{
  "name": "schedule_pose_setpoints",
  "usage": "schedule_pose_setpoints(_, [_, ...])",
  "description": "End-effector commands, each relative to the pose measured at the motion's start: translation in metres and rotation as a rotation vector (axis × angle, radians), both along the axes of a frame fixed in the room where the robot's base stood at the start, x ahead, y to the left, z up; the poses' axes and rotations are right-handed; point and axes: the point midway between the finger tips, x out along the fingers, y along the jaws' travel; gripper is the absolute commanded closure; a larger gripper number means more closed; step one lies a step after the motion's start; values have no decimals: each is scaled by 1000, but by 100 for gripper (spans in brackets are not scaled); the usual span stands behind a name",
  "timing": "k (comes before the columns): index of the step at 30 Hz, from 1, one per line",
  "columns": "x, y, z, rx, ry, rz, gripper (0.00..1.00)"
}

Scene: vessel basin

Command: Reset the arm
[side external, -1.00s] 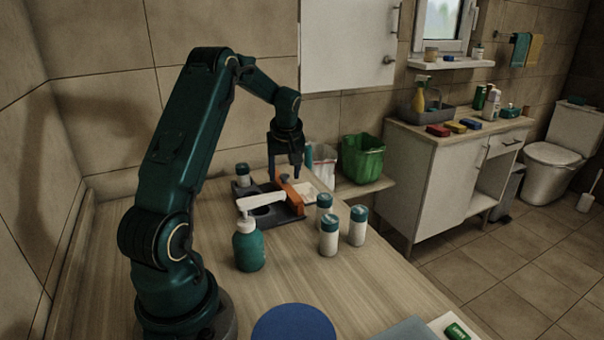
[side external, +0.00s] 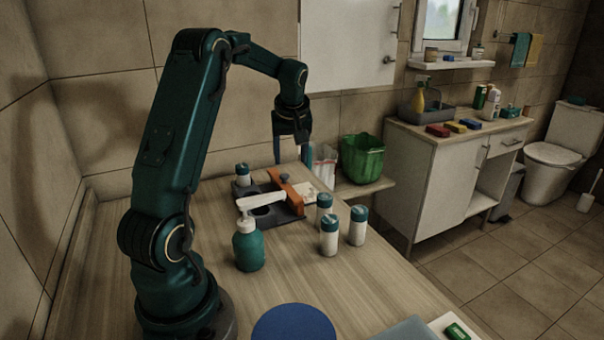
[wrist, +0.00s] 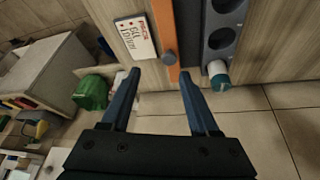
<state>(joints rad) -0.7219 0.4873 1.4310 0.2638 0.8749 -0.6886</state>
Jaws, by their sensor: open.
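My gripper (side external: 292,160) hangs open and empty above the far end of the counter, fingers pointing down. In the wrist view its two blue fingers (wrist: 160,78) are spread with nothing between them. Below it on the counter lies a dark grey rack (side external: 290,215) with round holes, also in the wrist view (wrist: 222,8). An orange bar (side external: 293,198) with a grey knob (side external: 284,178) lies along the rack. A teal-capped white bottle (side external: 243,175) stands at the rack's back left corner. My gripper is clear of all these.
A teal pump bottle (side external: 249,250) stands in front of the rack. Three white bottles (side external: 329,238) with teal caps stand to its right. A white printed card (wrist: 135,38) lies beside the orange bar. A green bin (side external: 362,160) stands beyond the counter. A blue disc (side external: 293,325) lies in front.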

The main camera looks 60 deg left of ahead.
Motion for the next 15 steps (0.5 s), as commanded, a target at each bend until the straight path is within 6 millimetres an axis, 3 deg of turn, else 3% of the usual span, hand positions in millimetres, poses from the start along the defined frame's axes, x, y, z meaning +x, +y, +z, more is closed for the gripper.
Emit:
schedule_pose_setpoints(3, [18,-31,35,45,-64,-88,38])
schedule_pose_setpoints(7, [23,-86,69,66,-122,-225,38])
schedule_pose_setpoints(11, [12,-141,90,72,-154,-389,38])
schedule_pose_setpoints(15, [-13,-196,101,74,-175,-581,38])
